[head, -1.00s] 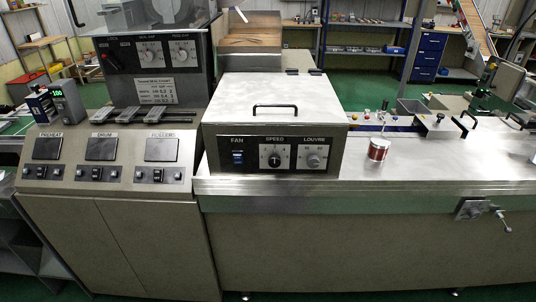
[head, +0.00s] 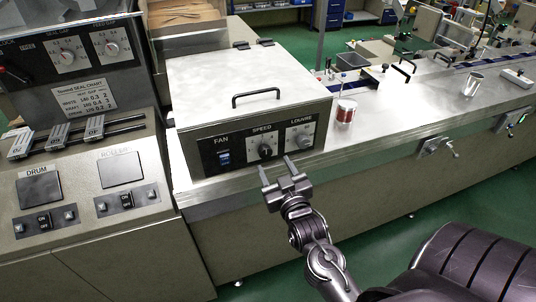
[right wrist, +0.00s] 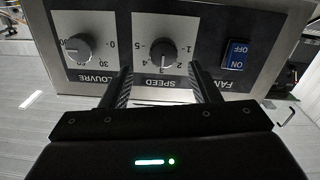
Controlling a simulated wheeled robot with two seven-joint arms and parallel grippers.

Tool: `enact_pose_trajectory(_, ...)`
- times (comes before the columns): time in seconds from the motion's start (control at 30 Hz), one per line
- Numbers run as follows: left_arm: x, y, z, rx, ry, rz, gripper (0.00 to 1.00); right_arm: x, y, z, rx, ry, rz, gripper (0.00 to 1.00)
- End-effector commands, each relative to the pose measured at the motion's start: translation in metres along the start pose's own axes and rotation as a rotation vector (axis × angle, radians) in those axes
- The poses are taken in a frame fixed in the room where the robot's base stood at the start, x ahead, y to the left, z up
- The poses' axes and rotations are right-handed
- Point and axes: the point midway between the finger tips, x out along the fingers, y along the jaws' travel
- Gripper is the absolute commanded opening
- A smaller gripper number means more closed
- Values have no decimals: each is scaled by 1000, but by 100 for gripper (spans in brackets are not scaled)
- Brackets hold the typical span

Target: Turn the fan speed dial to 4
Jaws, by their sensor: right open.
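The fan speed dial (head: 265,150) is a round black knob on a pale plate, between FAN and LOUVRE on the box's dark front panel. In the right wrist view the panel is upside down and the speed dial (right wrist: 163,51) has numbers around it. Its pointer seems to face the 3 side, but the mark is small. My right gripper (head: 277,167) is open and empty just in front of the panel. Its fingertips (right wrist: 161,84) straddle the SPEED plate in the wrist view, apart from the knob. My left gripper is out of view.
The blue fan switch (head: 224,157) is left of the dial and the louvre knob (head: 301,141) is right. The box lid has a black handle (head: 263,93).

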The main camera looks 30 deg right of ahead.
Motion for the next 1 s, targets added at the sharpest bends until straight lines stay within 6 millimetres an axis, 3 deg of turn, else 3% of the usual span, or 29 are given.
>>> enact_pose_trajectory(0.1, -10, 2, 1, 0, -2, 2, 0, 20, 0, -4, 0, 2, -1, 56)
enact_pose_trajectory(0.3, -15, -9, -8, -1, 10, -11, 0, 40, -1, -1, 1, 0, -2, 56)
enact_pose_trajectory(0.63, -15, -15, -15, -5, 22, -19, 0, 44, -1, 1, 1, -2, -2, 56)
enact_pose_trajectory(1.0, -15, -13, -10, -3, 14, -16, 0, 44, -1, 0, 1, -2, -2, 11)
